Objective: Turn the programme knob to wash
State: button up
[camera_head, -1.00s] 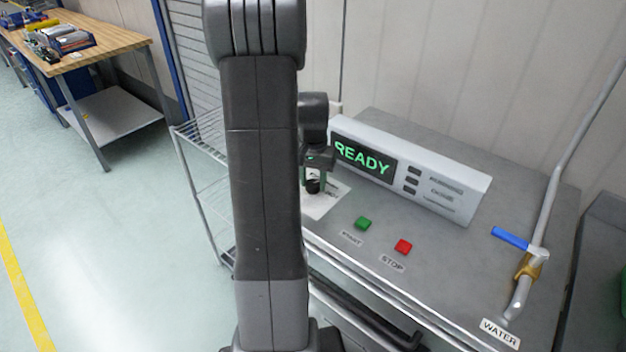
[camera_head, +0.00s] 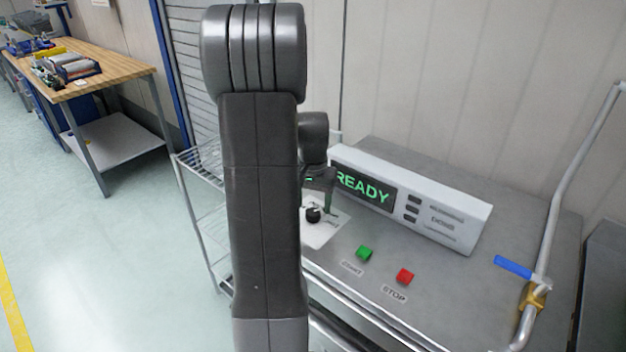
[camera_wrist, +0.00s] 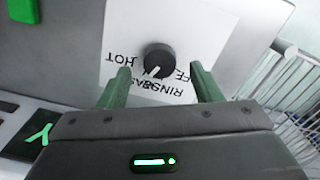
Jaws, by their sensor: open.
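The black programme knob (camera_wrist: 159,60) sits on a white label plate (camera_wrist: 118,30) in the wrist view, with a white pointer line toward the picture's lower left. The plate's words appear upside down; HOT is readable at the left, while those below the knob overlap and are partly hidden. The knob (camera_head: 313,215) also shows in the head view, beside my arm. My gripper (camera_wrist: 160,72) is open, with one green finger either side of the knob's near side, apart from it. In the head view, my gripper (camera_head: 320,198) is just above the knob, partly hidden by my arm.
The panel display (camera_head: 363,188) reads READY. A green START button (camera_head: 364,254) and red STOP button (camera_head: 404,276) stand on the grey top. A blue-handled water valve (camera_head: 514,267) is at the right. A wire rack (camera_head: 200,160) stands at the left of the machine.

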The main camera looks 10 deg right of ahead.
aim_at(313, 212)
notch_tip(313, 212, up, 12)
jog(key=shift+f, duration=0.2)
notch_tip(313, 212, down, 14)
jog(key=shift+r, duration=0.1)
dwell(0.7)
